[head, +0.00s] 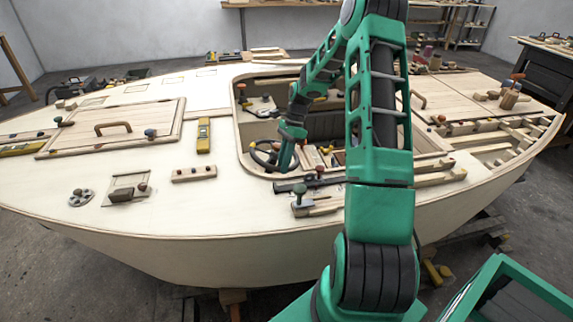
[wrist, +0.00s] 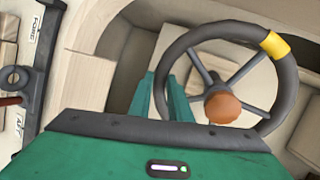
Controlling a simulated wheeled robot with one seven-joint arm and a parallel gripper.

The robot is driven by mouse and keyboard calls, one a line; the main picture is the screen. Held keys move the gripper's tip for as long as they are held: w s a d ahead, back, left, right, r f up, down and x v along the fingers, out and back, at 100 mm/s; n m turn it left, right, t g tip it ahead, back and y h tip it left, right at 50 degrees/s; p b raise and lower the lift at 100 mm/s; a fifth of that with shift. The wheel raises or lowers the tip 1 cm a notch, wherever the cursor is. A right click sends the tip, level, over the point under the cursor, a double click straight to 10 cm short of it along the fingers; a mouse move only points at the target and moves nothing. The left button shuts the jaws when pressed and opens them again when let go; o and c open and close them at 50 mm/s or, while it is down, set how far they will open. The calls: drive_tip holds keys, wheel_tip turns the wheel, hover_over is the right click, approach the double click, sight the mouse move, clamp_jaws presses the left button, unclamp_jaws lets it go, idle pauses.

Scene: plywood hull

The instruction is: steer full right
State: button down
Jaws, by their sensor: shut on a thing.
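The steering wheel (head: 254,151) is in the cockpit, with a dark ring rim and grey spokes. In the wrist view the wheel (wrist: 180,47) has a yellow band (wrist: 275,45) at the upper right of its rim and an orange-brown knob (wrist: 222,108) near its hub. My gripper (wrist: 167,98) has its green fingers at the left side of the rim and is shut on it. In the head view my gripper (head: 284,166) reaches down at the wheel's right side.
A dark lever plate (wrist: 40,70) marked FORE and AFT stands left of the wheel in the wrist view. The cockpit coaming surrounds the wheel closely. A wooden hatch (head: 110,128) and a yellow level (head: 204,136) lie on the deck to the left.

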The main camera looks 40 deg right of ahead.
sight(262, 161)
drive_tip(key=m, duration=0.1)
drive_tip(key=a+m, duration=0.1)
drive_tip(key=a, duration=0.1)
drive_tip(key=shift+w+r+m+y, duration=0.4)
drive_tip(key=m, duration=0.1)
drive_tip(key=w+a+m, duration=0.1)
drive_tip(key=shift+w+a+r+m+t, duration=0.1)
drive_tip(key=shift+a+r+m+t, duration=0.15)
drive_tip(key=shift+m+t, duration=0.15)
drive_tip(key=shift+w+a+r+m+t+y, duration=0.15)
drive_tip(key=shift+w+a+m+y, duration=0.15)
drive_tip(key=shift+m, duration=0.25)
drive_tip(key=shift+w+a+r+m+t+y, duration=0.1)
drive_tip(key=shift+w+a+m+t, duration=0.05)
drive_tip(key=shift+w+m, duration=0.35)
drive_tip(key=shift+w+a+r+m+t, duration=0.15)
drive_tip(key=shift+w+m, duration=0.15)
drive_tip(key=shift+m, duration=0.35)
drive_tip(key=shift+w+a+m+t, duration=0.15)
drive_tip(key=shift+w+m, duration=0.15)
drive_tip(key=shift+m, duration=0.3)
drive_tip(key=c, duration=1.6)
unclamp_jaws()
drive_tip(key=shift+w, duration=0.1)
drive_tip(key=shift+c, duration=0.2)
drive_tip(key=shift+d, duration=0.1)
